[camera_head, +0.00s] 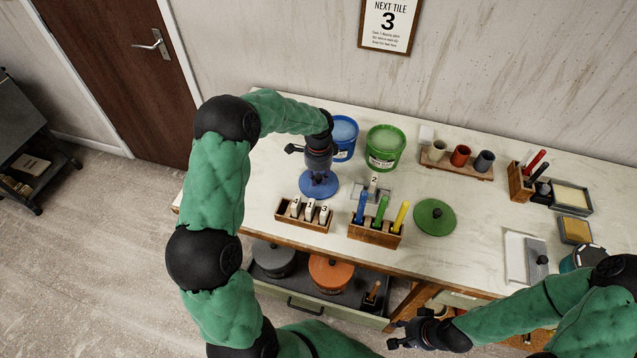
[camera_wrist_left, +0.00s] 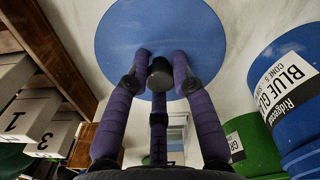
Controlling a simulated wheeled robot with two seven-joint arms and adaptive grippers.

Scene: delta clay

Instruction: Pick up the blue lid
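The blue lid (camera_head: 318,185) is a flat disc with a dark knob, over the pale table top in front of the blue bucket (camera_head: 345,137). My left gripper (camera_head: 319,168) is directly above its middle. In the left wrist view, the purple fingers of the gripper (camera_wrist_left: 161,62) close in around the lid's knob, with no clear gap, and the blue disc (camera_wrist_left: 160,25) spreads beyond them. I cannot tell whether the lid touches the table. My right gripper (camera_head: 405,337) is low at the front, away from the lid; its fingers are too unclear to read.
A green bucket (camera_head: 385,147) stands right of the blue one. Wooden racks of number tiles (camera_head: 304,213) and coloured tools (camera_head: 376,231) stand in front. A green lid (camera_head: 434,217) lies to the right. Cups (camera_head: 461,156) stand at the back, with bare table around the green lid.

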